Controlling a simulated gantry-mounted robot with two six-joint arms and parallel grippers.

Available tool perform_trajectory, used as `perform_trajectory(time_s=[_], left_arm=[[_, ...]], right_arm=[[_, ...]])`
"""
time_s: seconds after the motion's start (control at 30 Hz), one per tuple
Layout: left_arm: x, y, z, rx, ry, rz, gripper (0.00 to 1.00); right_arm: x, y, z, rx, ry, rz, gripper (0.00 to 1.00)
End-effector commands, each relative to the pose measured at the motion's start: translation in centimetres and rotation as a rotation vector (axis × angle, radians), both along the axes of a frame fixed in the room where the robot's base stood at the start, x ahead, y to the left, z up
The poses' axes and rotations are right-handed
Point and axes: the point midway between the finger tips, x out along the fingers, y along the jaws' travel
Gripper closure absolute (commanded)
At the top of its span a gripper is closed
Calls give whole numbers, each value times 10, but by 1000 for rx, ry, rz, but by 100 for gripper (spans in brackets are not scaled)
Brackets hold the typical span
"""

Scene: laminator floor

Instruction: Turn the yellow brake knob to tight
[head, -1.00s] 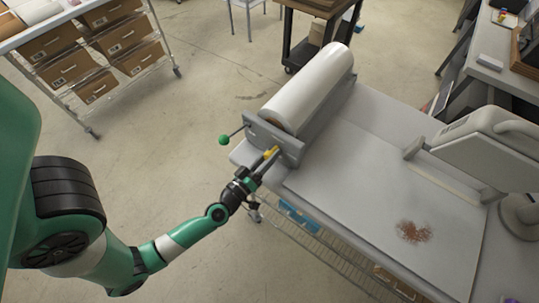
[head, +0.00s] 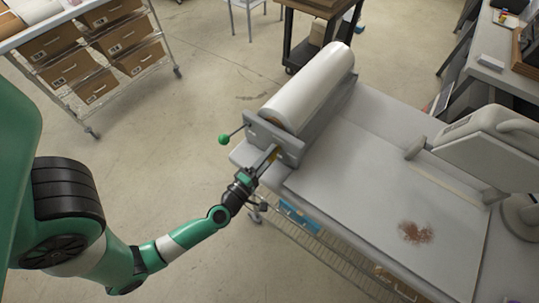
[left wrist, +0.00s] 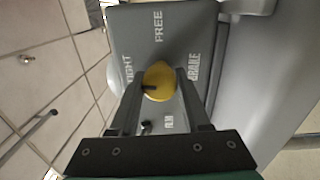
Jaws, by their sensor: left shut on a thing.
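The yellow brake knob (left wrist: 159,76) sits on the grey end plate of the roller machine. My left gripper (head: 271,155) is shut on it, with one finger on either side in the left wrist view. A dark mark on the knob's face lies left of its middle, toward the TIGHT lettering (left wrist: 127,69). The FREE lettering (left wrist: 158,27) is above the knob and BRAKE (left wrist: 194,66) is to its right. In the head view the fingers hide most of the knob. My right gripper is not in view.
The laminator (head: 315,88) with a white film roll stands on the grey table (head: 375,185). A green-balled crank (head: 224,140) sticks out left of the end plate, near my gripper. A drawer rack (head: 90,60) stands at the upper left. Open floor lies between.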

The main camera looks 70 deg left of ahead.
Motion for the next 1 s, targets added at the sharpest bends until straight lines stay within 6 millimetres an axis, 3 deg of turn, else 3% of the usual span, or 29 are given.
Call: perform_trajectory(time_s=[0.8,0.83,1.0], left_arm=[[0,0,2,-109,-81,2,100],[0,0,2,-109,-81,2,50],[0,0,1,-109,-79,1,24]], right_arm=[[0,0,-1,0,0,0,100],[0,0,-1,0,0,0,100],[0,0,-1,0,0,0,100]])
